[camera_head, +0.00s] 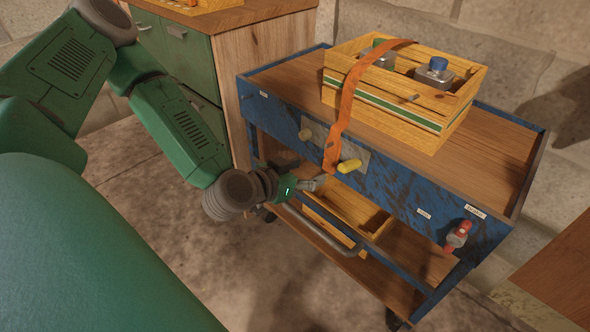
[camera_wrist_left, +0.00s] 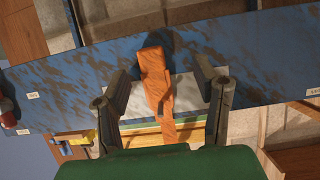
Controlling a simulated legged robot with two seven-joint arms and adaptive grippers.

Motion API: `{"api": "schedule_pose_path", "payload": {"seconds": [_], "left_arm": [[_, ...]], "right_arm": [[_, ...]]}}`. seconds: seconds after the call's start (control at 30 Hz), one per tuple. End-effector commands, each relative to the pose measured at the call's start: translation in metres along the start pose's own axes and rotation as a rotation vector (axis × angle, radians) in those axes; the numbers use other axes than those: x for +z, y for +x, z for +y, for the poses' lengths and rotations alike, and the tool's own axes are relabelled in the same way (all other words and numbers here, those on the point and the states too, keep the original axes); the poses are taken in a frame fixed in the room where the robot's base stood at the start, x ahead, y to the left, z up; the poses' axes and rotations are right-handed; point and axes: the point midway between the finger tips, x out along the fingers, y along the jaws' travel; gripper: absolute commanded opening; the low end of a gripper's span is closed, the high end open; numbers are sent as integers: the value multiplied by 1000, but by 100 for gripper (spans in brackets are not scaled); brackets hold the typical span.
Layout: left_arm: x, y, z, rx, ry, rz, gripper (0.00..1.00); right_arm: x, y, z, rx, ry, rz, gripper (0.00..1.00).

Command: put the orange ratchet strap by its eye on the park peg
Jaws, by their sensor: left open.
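In the left wrist view the strap (camera_wrist_left: 156,75) appears between my left fingers. My left gripper (camera_head: 318,183) is open, just below the hanging end; its open fingers also show in the left wrist view (camera_wrist_left: 160,74). I cannot make out the eye. I cannot read which peg is the park one. My right gripper is out of view.
The wooden crate (camera_head: 385,113) with metal cans stands on the blue cart (camera_head: 390,190). A red fitting (camera_head: 457,235) is at the cart's front right, near small labels. A grey handle bar (camera_head: 322,232) and a lower wooden box (camera_head: 345,205) are below. A green cabinet (camera_head: 190,60) stands left.

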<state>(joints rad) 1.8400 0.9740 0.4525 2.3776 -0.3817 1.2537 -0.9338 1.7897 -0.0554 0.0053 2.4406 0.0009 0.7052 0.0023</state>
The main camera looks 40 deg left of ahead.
Motion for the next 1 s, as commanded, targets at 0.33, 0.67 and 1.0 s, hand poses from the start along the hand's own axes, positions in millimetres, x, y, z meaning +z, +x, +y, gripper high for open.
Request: {"api": "schedule_pose_path", "payload": {"seconds": [0.33, 0.67, 1.0], "left_arm": [[-1, 51, 5, 1, 7, 1, 55], [0, 59, 1, 4, -1, 0, 55], [-2, 58, 5, 2, 6, 1, 4]], "right_arm": [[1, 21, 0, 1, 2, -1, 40], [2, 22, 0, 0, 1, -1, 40], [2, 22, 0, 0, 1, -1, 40]]}}
